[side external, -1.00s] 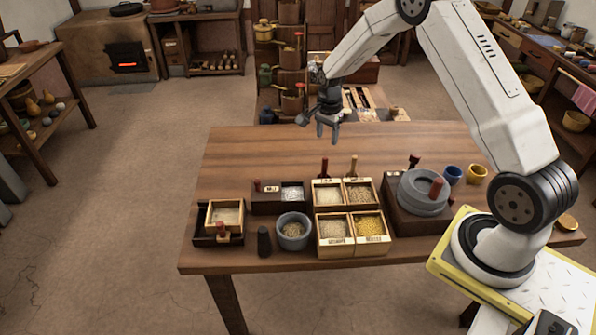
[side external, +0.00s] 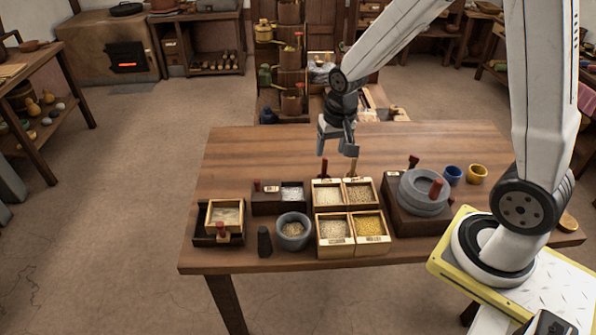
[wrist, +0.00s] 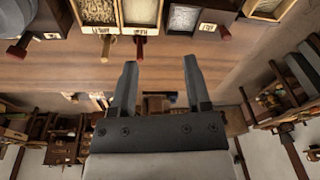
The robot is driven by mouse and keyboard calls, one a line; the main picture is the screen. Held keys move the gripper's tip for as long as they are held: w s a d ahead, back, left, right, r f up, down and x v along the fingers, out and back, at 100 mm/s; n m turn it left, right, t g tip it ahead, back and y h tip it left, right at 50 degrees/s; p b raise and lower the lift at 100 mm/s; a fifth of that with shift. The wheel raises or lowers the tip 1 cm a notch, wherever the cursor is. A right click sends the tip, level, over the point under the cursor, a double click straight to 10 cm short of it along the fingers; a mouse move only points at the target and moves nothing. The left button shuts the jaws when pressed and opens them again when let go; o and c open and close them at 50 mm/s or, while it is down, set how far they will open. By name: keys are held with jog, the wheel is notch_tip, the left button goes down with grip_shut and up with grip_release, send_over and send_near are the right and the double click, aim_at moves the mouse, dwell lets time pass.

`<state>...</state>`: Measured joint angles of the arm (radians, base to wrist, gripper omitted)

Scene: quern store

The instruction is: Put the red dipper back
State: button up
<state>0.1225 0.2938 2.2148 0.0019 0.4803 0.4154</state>
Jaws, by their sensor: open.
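My gripper (side external: 337,149) is open and empty above the back part of the table, just behind the grain boxes. A red handle (side external: 324,168) stands up at the back of a pale grain box (side external: 316,201), just below and left of my gripper; any dipper bowl is hidden. A tan handle (side external: 354,166) stands beside it. In the wrist view my open fingers (wrist: 160,72) point toward the red handle (wrist: 139,46) and the tan handle (wrist: 106,47). Other red handles show at the dark box (side external: 257,185) and at the left tray (side external: 222,231).
A grey stone quern (side external: 424,194) with a red peg stands right of the boxes. A grey bowl (side external: 294,231) and a dark pestle-like piece (side external: 264,241) stand in front. Blue (side external: 453,174) and yellow cups (side external: 477,173) are at the right. The table's back left (side external: 248,153) is clear.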

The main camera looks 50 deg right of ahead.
jog(key=s+a+r+n, duration=0.1)
jog(key=s+a+n, duration=0.3)
jog(key=s+n, duration=0.2)
jog(key=s, duration=0.2)
jog(key=shift+s+a+r+t, duration=0.15)
jog(key=shift+s+a+t, duration=0.1)
jog(key=shift+s+t, duration=0.15)
